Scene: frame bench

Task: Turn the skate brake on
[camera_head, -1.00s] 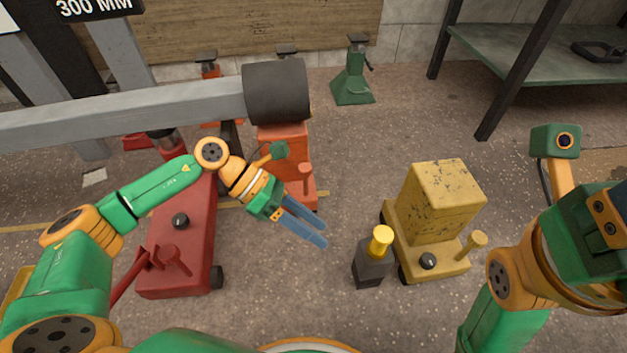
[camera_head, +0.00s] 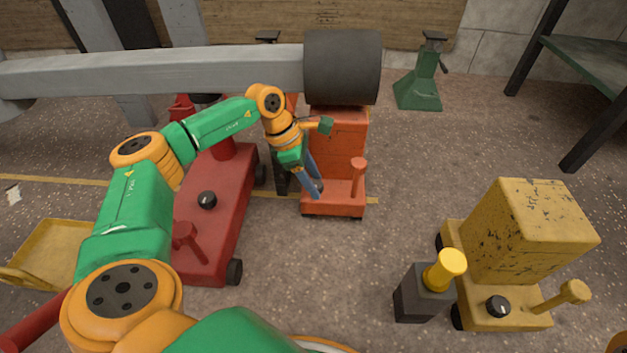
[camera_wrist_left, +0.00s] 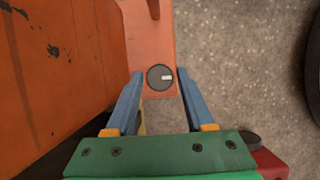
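The orange skate (camera_head: 337,135) stands on the floor under the end of the beam. Its low deck carries an upright peg-like lever (camera_head: 358,175). In the left wrist view its deck (camera_wrist_left: 145,35) bears a round black dial (camera_wrist_left: 160,77) with a short white mark. My left gripper (camera_head: 316,192) points down over the deck, left of the lever. Its blue fingers are apart, one on each side of the dial, with nothing clamped between them. In the head view the gripper hides the dial. I cannot tell whether the fingertips touch the deck. My right gripper is out of view.
A grey beam (camera_head: 180,70) with a dark roller end (camera_head: 342,67) lies above the orange skate. A red jack (camera_head: 215,230) stands to the left. A yellow skate (camera_head: 525,235) and a dark block with a yellow knob (camera_head: 425,292) stand at the right. Floor between is clear.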

